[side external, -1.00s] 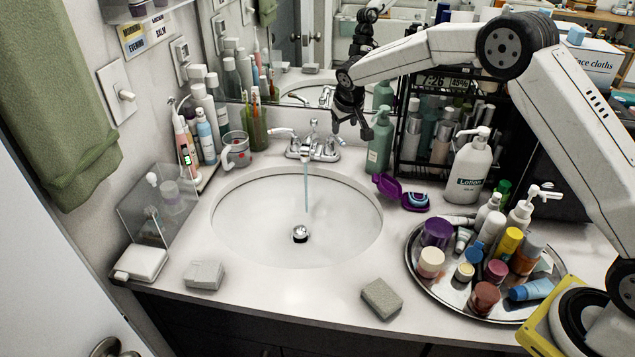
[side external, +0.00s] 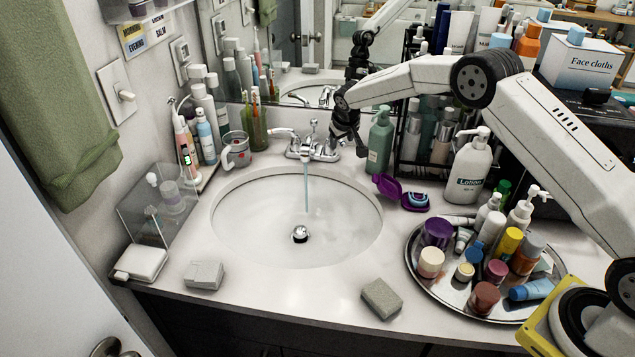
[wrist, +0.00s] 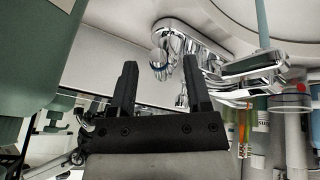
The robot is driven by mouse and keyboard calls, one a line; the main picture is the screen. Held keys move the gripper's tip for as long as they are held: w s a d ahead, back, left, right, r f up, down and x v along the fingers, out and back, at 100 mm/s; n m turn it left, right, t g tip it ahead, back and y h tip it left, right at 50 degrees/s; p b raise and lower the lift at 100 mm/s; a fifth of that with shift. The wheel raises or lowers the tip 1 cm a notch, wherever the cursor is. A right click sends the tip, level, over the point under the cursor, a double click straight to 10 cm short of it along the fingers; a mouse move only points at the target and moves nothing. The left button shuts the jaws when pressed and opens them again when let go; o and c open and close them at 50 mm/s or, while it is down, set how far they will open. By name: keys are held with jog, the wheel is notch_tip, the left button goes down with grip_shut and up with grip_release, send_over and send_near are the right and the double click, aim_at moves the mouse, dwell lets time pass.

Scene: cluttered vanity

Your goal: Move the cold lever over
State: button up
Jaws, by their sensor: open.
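The chrome faucet (side external: 313,150) stands behind the sink with water running from its spout; it also shows in the wrist view (wrist: 205,45). The cold lever's side is the right end of the faucet in the side view, where my dark gripper (side external: 357,148) partly hides it. In the wrist view, a rounded chrome end, seemingly the cold lever (wrist: 158,60), shows between the two fingertips of my gripper (wrist: 160,64). The fingers are apart, with nothing held. I cannot tell whether either finger touches the chrome.
A green pump bottle (side external: 380,142) stands close to the right of my gripper. A purple case (side external: 400,192) and a lotion bottle (side external: 468,172) are farther right. A cup (side external: 236,150) stands left of the faucet. The white basin (side external: 260,215) is open in front.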

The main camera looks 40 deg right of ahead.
grip_shut()
dwell(1.5)
